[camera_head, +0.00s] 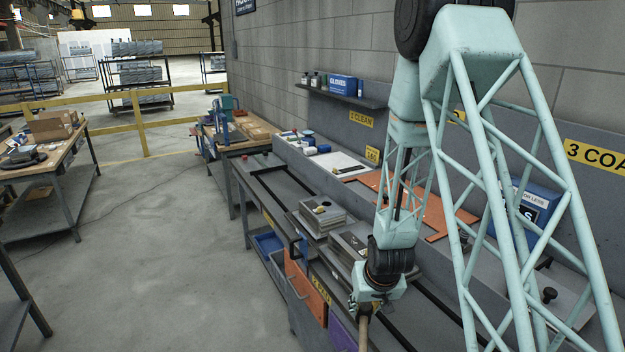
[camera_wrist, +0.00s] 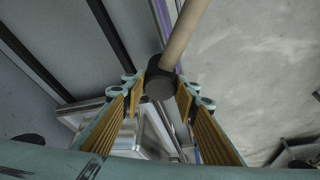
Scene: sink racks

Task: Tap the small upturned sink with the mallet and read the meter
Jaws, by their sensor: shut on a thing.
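My gripper (camera_head: 364,307) is low in the head view, above the front edge of the bench. It is shut on the mallet; the wooden handle (camera_head: 363,331) points down out of the head view. In the wrist view the mallet's wooden handle (camera_wrist: 185,38) runs up from a dark round end (camera_wrist: 160,90) between the yellow-padded fingers. I cannot tell whether that end is the head. Metal sink-like pieces (camera_head: 322,213) sit stacked on the bench, and another (camera_head: 347,240) is beside my arm. I cannot tell which is the small upturned sink. I cannot make out a meter.
The grey bench (camera_head: 279,184) runs along the block wall, with dark rails on top. A blue box (camera_head: 525,207) stands behind my arm. The floor to the left (camera_head: 170,260) is clear.

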